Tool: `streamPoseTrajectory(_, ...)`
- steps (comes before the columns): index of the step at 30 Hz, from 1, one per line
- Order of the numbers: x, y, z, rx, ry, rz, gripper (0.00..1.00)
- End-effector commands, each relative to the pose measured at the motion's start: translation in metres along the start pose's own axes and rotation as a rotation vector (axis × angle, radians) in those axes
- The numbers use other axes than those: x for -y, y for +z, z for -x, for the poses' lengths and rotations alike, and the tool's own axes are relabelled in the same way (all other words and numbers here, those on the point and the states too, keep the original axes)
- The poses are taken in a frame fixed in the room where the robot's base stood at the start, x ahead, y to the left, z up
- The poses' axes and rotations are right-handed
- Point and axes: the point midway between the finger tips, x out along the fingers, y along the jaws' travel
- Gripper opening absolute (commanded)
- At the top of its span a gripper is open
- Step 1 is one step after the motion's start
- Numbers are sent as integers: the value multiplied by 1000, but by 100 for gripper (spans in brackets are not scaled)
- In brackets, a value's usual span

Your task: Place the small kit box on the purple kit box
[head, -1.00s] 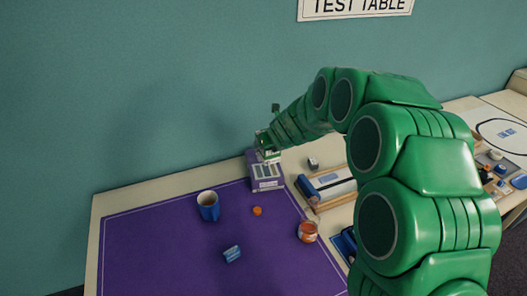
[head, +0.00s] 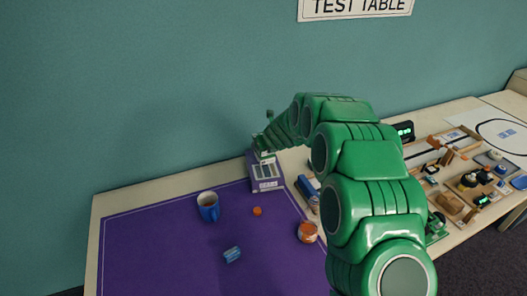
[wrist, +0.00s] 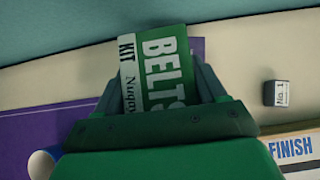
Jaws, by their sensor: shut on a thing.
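The small kit box (wrist: 155,68), green and white with "KIT" and "BELTS" lettering, is between the jaws of my gripper (wrist: 165,95) in the wrist view. My gripper is shut on it. In the head view my gripper (head: 263,147) is at the top of the purple kit box (head: 266,184), which stands at the back right corner of the purple mat. The small box shows only as a sliver there. I cannot tell whether it touches the purple box. A purple strip (wrist: 197,47) shows behind the held box in the wrist view.
On the purple mat (head: 160,250) are a blue mug (head: 208,208), an orange piece (head: 257,211), a small blue item (head: 232,254) and an orange-labelled jar (head: 307,232). A small dark cube (wrist: 276,93) lies right of my gripper. The right side of the table is crowded.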

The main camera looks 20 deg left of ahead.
Motion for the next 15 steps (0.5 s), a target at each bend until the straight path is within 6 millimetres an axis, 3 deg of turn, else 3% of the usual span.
streamPoseTrajectory(15,0,-14,-22,-4,3,-1,36)
